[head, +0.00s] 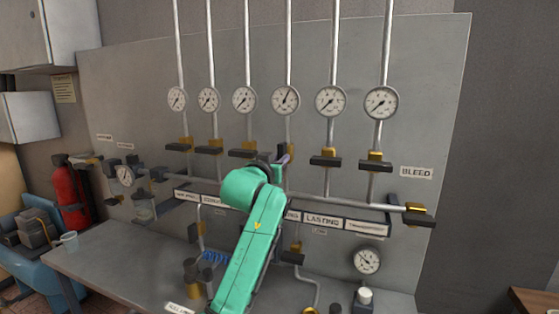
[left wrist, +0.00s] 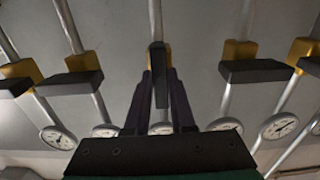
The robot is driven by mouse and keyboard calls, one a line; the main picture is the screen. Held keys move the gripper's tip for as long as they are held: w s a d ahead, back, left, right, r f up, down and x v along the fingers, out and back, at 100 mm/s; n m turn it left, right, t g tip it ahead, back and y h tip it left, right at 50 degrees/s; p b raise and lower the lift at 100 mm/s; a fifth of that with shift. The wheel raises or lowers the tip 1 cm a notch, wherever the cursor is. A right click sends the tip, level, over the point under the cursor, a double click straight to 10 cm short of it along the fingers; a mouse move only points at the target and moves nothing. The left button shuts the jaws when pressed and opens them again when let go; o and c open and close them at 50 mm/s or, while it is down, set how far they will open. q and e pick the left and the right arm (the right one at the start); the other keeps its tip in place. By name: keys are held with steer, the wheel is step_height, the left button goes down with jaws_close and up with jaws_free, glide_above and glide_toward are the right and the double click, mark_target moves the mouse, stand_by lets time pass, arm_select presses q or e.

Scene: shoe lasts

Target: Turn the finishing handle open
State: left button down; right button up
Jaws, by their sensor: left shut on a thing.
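My left gripper (head: 283,160) is at the fourth valve from the left in the upper row, its arm rising from the bottom of the head view. In the left wrist view its two dark fingers (left wrist: 163,100) are closed on either side of a dark valve handle (left wrist: 160,70) below a brass body (left wrist: 158,47). The handle appears in line with its pipe, unlike its crosswise neighbours. The label below is partly covered by my arm; only "NG" (head: 292,216) shows. The gauge (head: 285,97) above this valve has its needle pointing up. My right gripper is out of view.
Neighbouring black handles (head: 248,153) and (head: 325,162) stand close on both sides. Other upper gauges, such as one (head: 331,101), have needles toward the lower left. A "BLEED" valve (head: 405,209) sticks out at right. A grey bench (head: 110,262) lies below the panel; a red extinguisher (head: 70,188) stands left.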

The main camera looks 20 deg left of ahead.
arm_select(q)
steer(key=shift+f, duration=0.15)
steer(key=c, duration=0.8)
jaws_free()
steer(key=shift+o, duration=0.2)
steer(key=s+b, duration=0.5)
steer(key=s, duration=0.9)
steer(key=shift+s+a+b, duration=0.25)
steer(key=shift+a+b, duration=0.15)
steer(key=shift+a, duration=0.05)
